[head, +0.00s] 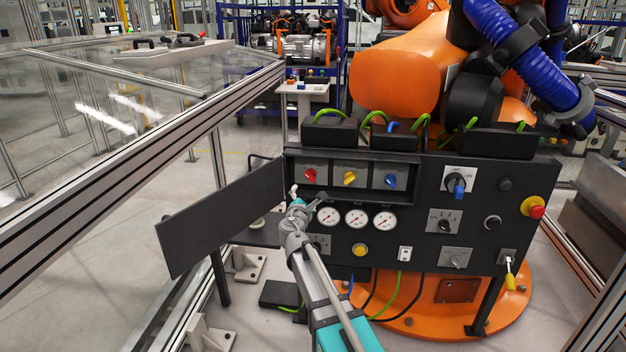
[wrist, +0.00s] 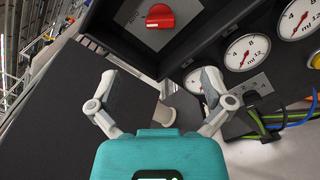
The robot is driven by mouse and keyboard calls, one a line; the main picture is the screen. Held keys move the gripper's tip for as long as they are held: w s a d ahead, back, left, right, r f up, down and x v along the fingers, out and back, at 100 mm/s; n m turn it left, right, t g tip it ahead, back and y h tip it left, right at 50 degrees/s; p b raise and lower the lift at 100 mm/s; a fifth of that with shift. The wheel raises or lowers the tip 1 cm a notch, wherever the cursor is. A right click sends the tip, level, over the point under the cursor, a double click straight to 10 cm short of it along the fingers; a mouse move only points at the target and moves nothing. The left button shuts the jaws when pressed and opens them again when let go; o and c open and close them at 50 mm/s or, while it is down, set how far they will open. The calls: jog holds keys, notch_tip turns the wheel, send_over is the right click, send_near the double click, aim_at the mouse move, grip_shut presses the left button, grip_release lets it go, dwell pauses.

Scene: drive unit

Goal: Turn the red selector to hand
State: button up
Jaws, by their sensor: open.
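The red selector (head: 310,175) is a red knob on a grey plate, leftmost of three in a recessed box on the black panel (head: 430,200). My gripper (head: 306,200) is just below and left of the red selector in the head view. In the wrist view my gripper (wrist: 163,88) has its fingers spread wide with nothing between them, apart from the knob.
A dark flap door (head: 222,220) stands open left of the box. Yellow (head: 350,178) and blue (head: 391,181) selectors sit right of the red one. Pressure gauges (head: 357,218) lie below. A framed clear barrier (head: 130,150) runs along the left; an orange robot (head: 415,75) stands behind.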

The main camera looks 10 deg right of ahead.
aim_at(311, 177)
jog(key=shift+w, duration=0.1)
jog(key=x, duration=1.3)
jog(key=shift+w+d, duration=0.15)
jog(key=shift+w, duration=0.15)
